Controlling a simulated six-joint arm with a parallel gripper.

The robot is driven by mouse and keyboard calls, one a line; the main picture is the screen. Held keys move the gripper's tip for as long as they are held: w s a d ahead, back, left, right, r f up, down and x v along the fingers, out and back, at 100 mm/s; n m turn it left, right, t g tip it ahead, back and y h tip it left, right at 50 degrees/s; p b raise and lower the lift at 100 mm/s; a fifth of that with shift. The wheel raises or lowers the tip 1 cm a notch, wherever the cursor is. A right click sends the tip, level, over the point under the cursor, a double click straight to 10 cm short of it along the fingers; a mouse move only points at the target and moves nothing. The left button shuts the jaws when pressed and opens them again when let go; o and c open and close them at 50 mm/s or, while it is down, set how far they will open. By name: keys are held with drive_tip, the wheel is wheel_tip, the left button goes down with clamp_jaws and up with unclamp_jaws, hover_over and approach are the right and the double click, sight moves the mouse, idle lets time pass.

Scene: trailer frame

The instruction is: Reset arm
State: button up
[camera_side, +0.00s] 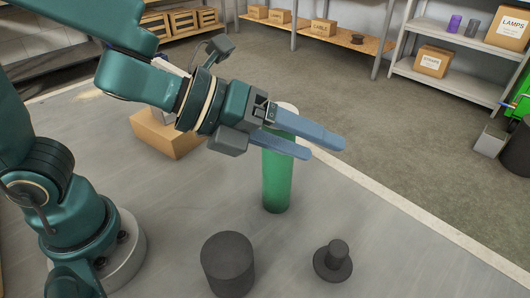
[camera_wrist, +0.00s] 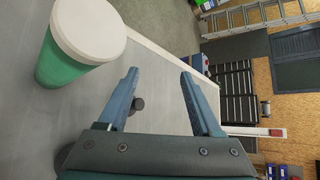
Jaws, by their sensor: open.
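My gripper (camera_side: 325,144) is in the air above the grey work surface, tilted slightly downward to the right in the side view. Its two blue fingers are apart with nothing between them. It also shows in the wrist view (camera_wrist: 158,72), again with the fingers spread. A green cylinder (camera_side: 277,180) with a white top stands upright on the surface, partly hidden behind my gripper in the side view. In the wrist view the green cylinder (camera_wrist: 62,65) is at the upper left, outside the fingers. I cannot tell whether the gripper touches it.
A dark grey cylinder (camera_side: 228,264) and a dark flanged piece with a knob (camera_side: 333,261) stand at the front. An open cardboard box (camera_side: 165,134) sits behind my arm. Shelves with cartons (camera_side: 433,61) line the back. The surface right of the green cylinder is clear.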

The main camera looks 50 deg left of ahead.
drive_tip(key=a+r+n+t+y, duration=0.25)
drive_tip(key=a+n, duration=0.25)
drive_tip(key=n, duration=0.6)
drive_tip(key=a+r+n+t+y, duration=0.1)
drive_tip(key=a+r+n+y, duration=0.3)
drive_tip(key=n, duration=0.6)
drive_tip(key=s+a+f+n+g+y, duration=0.1)
drive_tip(key=s+a+f+n+g, duration=0.5)
drive_tip(key=s+n, duration=0.4)
wheel_tip(320, 180, down, 2)
drive_tip(key=shift+a+f+n+g, duration=0.2)
drive_tip(key=shift+a+n+g, duration=0.15)
drive_tip(key=shift+n+g, duration=0.25)
